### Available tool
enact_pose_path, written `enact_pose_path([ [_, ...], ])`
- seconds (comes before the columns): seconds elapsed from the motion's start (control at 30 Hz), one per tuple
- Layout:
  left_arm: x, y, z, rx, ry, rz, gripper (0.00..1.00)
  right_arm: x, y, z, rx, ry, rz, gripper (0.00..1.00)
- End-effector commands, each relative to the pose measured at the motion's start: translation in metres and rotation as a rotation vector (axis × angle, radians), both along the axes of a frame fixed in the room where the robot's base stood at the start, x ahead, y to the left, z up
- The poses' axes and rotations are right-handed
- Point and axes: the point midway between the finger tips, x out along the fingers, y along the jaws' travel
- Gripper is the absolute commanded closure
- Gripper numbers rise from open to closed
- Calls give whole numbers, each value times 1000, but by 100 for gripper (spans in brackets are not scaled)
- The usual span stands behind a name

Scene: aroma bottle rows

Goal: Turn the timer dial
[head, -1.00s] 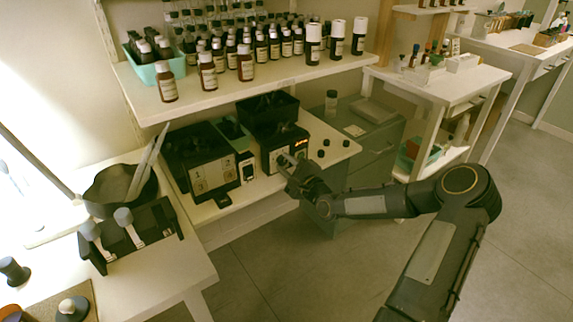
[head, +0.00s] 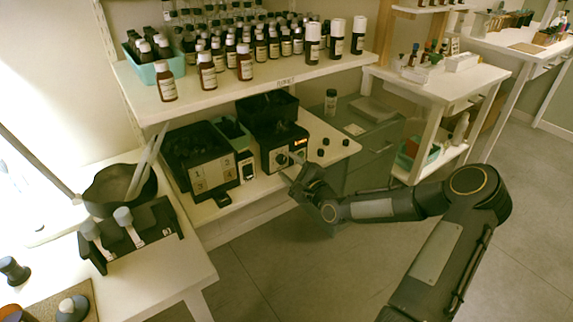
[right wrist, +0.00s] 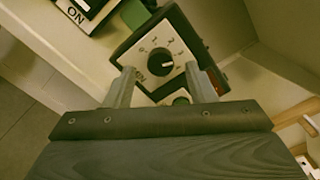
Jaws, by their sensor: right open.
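The timer is a dark box (head: 270,137) with a lit orange display, standing on the lower shelf in the head view. Its front has a white panel with a round black dial (right wrist: 162,62), seen clearly in the right wrist view. The dial is small in the head view (head: 282,159). My right gripper (right wrist: 160,68) is open, with one finger on each side of the dial in that picture. The fingers appear apart from the dial, and the gap in depth is hard to judge. In the head view the right gripper (head: 291,169) is just in front of the panel.
The upper shelf (head: 225,92) with rows of bottles hangs above. Open floor (head: 300,270) lies in front.

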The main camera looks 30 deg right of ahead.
Motion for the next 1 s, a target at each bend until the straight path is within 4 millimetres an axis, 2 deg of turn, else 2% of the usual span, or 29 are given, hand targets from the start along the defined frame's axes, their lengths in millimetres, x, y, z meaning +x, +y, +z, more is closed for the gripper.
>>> enact_pose_path([
  [0.2,0,0,5,0,0,0,64,-39,-3,1,0,3,-1,50],
  [0.33,0,0,6,0,0,0,64,-52,-5,0,0,1,-2,50],
  [0.5,0,0,6,0,0,0,64,-58,-4,0,0,0,1,50],
  [1.0,0,0,6,0,0,0,64,-57,0,0,-21,12,10,50],
])
